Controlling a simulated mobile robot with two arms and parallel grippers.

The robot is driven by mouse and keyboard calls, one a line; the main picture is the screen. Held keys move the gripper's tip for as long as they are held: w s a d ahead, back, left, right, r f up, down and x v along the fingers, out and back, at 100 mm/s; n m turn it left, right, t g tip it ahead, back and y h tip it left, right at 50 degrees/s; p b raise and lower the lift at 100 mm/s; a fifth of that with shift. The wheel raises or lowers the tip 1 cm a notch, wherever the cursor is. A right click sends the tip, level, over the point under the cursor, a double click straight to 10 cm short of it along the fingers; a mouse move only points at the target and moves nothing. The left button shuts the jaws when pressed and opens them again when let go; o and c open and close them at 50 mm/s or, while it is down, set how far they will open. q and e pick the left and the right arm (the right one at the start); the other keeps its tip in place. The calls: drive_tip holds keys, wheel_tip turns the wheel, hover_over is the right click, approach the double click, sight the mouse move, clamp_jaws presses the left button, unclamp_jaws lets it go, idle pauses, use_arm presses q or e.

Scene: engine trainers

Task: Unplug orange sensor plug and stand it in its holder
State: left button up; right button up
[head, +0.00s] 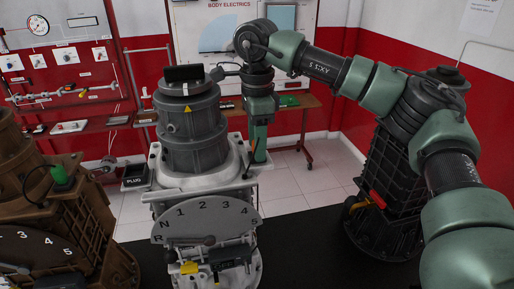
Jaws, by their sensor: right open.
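My right arm reaches in from the right and bends down behind the grey gearbox trainer (190,130). My right gripper (251,167) points down beside the trainer's right side, its jaws open and small in the picture. I cannot make out an orange plug; the gripper or the housing may hide it. A small black box marked PLUG (135,182) is fixed at the trainer's left side and looks like the holder. Its inside looks dark, and I see no plug standing in it. My left gripper is not in view.
A brown trainer (95,215) with a green plug (62,176) stands at left. A dark trainer (375,200) with a red part stands at right, under my arm. The numbered shift plate (207,220) faces me. A wooden bench (290,108) stands behind; tiled floor between is clear.

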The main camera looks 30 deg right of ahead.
idle(0.7)
clamp_jaws()
drive_tip(key=shift+r, duration=0.2)
idle(1.2)
drive_tip(key=shift+r+p, duration=1.35)
drive_tip(key=shift+r, duration=1.5)
drive_tip(key=shift+f, duration=0.1)
